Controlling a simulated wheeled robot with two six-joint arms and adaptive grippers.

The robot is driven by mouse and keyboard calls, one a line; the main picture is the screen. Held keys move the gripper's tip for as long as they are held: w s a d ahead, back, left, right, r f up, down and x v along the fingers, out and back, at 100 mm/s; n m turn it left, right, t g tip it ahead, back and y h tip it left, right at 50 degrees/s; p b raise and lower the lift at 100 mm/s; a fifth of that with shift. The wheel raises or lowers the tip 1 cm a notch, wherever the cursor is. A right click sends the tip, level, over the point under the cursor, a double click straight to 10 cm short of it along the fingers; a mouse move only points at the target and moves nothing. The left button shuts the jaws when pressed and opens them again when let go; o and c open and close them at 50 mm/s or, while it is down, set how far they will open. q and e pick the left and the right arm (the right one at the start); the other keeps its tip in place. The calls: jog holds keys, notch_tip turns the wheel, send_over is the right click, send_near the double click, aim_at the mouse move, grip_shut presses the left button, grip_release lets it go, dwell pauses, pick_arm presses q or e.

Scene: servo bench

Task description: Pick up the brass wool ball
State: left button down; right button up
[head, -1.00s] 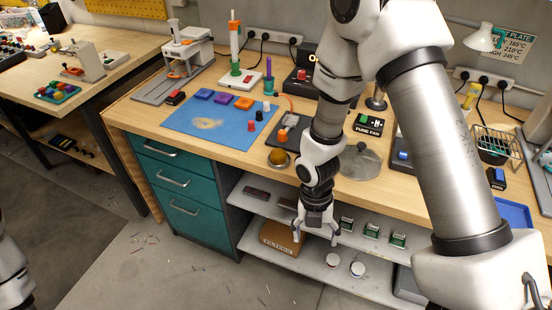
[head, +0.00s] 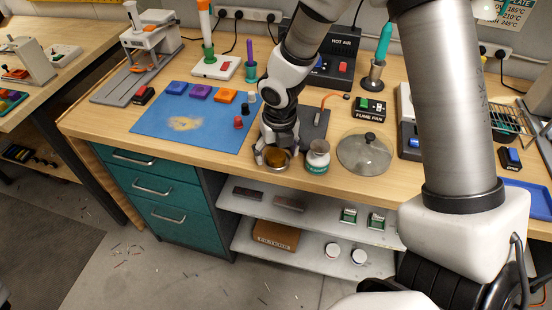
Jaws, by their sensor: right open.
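The brass wool ball (head: 277,161) shows as a golden-brown round shape in a small holder near the front edge of the bench. My right gripper (head: 275,157) is open and comes down over it from above, with a finger at its left and the other close to its right. The fingers and wrist hide part of the ball and its holder. I cannot tell whether the fingers touch it. My left gripper is out of view.
A white-topped jar with a green label (head: 317,157) stands close to the right of my right gripper. A glass lid (head: 365,152) lies further right. A blue mat (head: 190,135) is at the left. The bench's front edge is close by, with shelves (head: 312,222) below.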

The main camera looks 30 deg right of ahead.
jog(key=shift+w+f, duration=0.35)
jog(key=shift+w, duration=0.1)
jog(key=shift+s+r, duration=0.3)
jog(key=c, duration=0.3)
jog(key=shift+s+r, duration=0.15)
jog(key=shift+s, duration=0.15)
jog(key=c, duration=0.6)
jog(key=shift+c, duration=0.8)
jog(key=shift+w, duration=0.15)
